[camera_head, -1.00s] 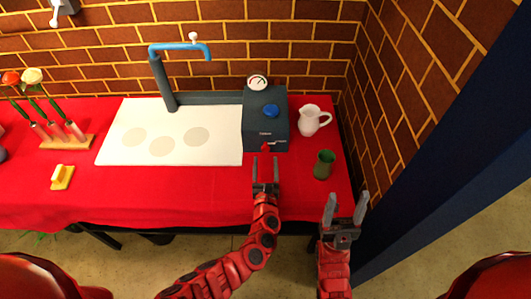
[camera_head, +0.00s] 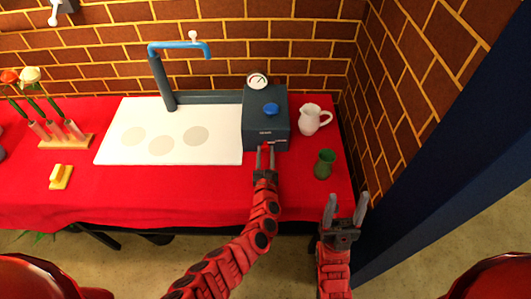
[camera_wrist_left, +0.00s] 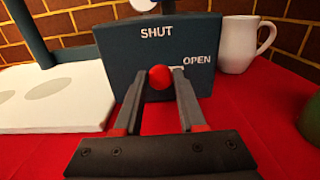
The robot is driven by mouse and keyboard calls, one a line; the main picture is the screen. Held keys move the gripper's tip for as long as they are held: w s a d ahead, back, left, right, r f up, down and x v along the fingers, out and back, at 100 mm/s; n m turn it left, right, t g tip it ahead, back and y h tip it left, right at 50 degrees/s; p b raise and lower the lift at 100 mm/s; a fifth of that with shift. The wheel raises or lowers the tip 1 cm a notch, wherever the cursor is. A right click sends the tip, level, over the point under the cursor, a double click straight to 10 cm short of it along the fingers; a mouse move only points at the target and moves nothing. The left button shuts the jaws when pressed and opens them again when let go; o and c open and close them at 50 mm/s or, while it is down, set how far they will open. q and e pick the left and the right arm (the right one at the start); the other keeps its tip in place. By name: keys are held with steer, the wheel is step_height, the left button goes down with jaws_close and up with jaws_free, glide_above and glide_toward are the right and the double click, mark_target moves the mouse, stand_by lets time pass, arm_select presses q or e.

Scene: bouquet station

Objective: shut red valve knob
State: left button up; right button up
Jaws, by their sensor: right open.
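The red valve knob (camera_wrist_left: 160,77) is a small red ball on the front of a dark blue-grey box (camera_head: 252,120). In the left wrist view it sits below the word SHUT and left of the word OPEN. My left gripper (camera_head: 265,152) has a finger on each side of the knob, close against it, and appears shut on it; the fingers also show in the left wrist view (camera_wrist_left: 160,92). In the head view the knob is mostly hidden by the fingers. My right gripper (camera_head: 345,210) is open and empty at the table's front right.
A white pitcher (camera_head: 309,120) and a green cup (camera_head: 324,164) stand right of the box. A gauge (camera_head: 257,81) and blue knob (camera_head: 271,109) are on the box. A white sink board (camera_head: 115,150) lies left under a blue faucet (camera_head: 178,45).

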arm_select(q)
jaws_close()
steer(key=shift+f, duration=0.1)
steer(key=shift+f+n+b, duration=0.15)
steer(key=shift+n+b, duration=0.65)
steer(key=shift+b, duration=0.2)
steer(key=n+b, duration=1.2)
steer(key=b, duration=0.1)
steer(key=shift+a+f, duration=0.15)
steer(key=shift+a, duration=0.05)
steer(key=n+b, duration=0.3)
steer(key=shift+n, duration=0.3)
steer(key=shift+n+b, duration=0.4)
steer(key=shift+b, duration=0.15)
steer(key=shift+r, duration=0.2)
